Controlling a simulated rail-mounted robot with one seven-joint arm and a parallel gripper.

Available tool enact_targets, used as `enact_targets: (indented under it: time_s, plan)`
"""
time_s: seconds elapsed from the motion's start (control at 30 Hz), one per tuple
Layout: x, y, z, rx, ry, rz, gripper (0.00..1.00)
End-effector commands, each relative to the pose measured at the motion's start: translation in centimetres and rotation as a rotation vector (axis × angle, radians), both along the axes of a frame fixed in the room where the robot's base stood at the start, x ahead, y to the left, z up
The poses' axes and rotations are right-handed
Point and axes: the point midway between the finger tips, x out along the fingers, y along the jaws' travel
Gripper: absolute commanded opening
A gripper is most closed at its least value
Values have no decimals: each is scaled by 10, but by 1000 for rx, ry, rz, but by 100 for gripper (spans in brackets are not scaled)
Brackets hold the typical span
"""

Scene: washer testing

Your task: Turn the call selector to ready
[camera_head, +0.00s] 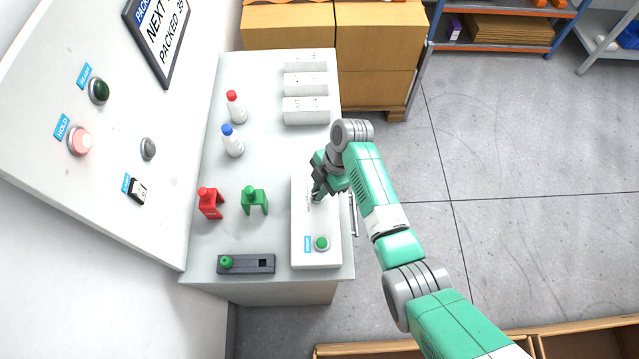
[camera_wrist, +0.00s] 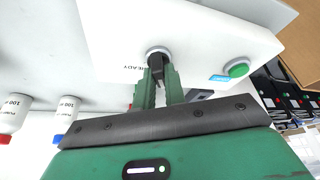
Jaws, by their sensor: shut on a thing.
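The call selector (camera_wrist: 158,53) is a dark knob in a grey ring on a white box (camera_head: 316,225); the word READY is printed beside it in the wrist view. My gripper (camera_wrist: 160,72) is shut on the knob, its green fingers on either side of it. In the head view my gripper (camera_head: 318,192) is over the upper part of the box and hides most of the selector. The knob's exact pointing direction is hard to tell.
A green button (camera_head: 321,243) with a blue label is on the same box; it also shows in the wrist view (camera_wrist: 238,68). A grey block with a green knob (camera_head: 227,262), red and green stands (camera_head: 254,199), two bottles (camera_head: 232,141) and white boxes (camera_head: 306,110) share the table.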

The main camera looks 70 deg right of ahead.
Motion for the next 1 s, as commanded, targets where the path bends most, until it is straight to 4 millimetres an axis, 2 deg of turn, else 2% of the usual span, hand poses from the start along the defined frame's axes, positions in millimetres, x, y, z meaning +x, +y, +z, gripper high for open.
enact_targets:
  time_s: [0.03,1.0]
  plan:
    - [0,1,5,2,-1,-42,0]
    - [-1,6,4,0,-1,-949,0]
